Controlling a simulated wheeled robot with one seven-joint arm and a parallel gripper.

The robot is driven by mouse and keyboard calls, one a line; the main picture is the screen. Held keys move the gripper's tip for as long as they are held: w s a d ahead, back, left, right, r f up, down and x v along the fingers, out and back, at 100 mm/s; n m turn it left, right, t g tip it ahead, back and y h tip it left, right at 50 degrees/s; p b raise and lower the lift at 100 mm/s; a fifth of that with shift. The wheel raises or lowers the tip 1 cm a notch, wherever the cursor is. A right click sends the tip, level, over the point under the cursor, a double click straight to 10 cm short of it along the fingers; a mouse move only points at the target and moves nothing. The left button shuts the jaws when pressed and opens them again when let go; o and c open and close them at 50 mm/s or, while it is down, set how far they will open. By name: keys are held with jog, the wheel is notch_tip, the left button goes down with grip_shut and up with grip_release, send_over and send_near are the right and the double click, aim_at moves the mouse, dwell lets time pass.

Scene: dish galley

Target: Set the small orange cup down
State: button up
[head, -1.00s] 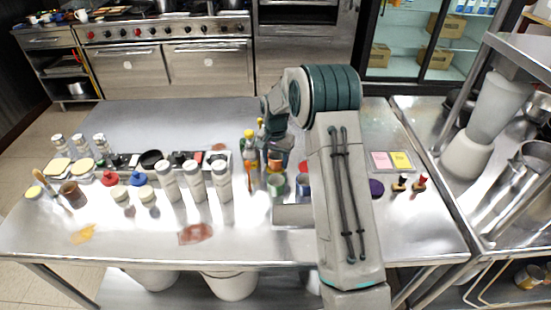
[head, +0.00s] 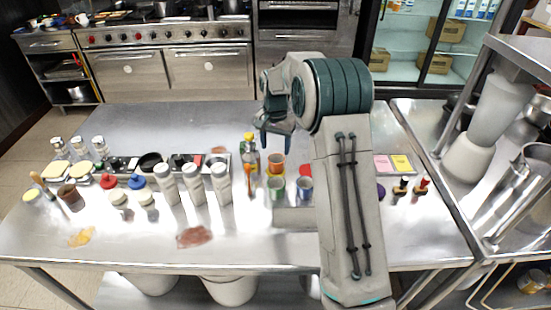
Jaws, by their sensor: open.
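The small orange cup (head: 276,161) stands upright in the cluster of cups at the middle of the table, behind the green cup (head: 275,188). My gripper (head: 277,148) is open and raised above and just behind the orange cup, with its fingers pointing down. It appears empty and clear of the cup. The cup's base is partly hidden by the things in front of it.
A blue cup (head: 304,188) and a partly hidden red item (head: 305,169) stand to the right, by my arm. Bottles (head: 249,145) are close on the left. White shakers (head: 194,184) stand further left. The table's back is clear.

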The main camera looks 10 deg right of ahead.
jog(key=s+r+n+t, duration=0.2)
jog(key=s+r+n, duration=0.1)
jog(key=s+r, duration=1.2)
jog(key=s+f+n, duration=0.2)
jog(key=s, duration=0.8)
jog(key=s+f+n+t, duration=0.1)
jog(key=s+f+n, duration=0.1)
jog(key=s, duration=0.8)
jog(key=shift+s+f, duration=0.15)
jog(key=shift+f, duration=0.05)
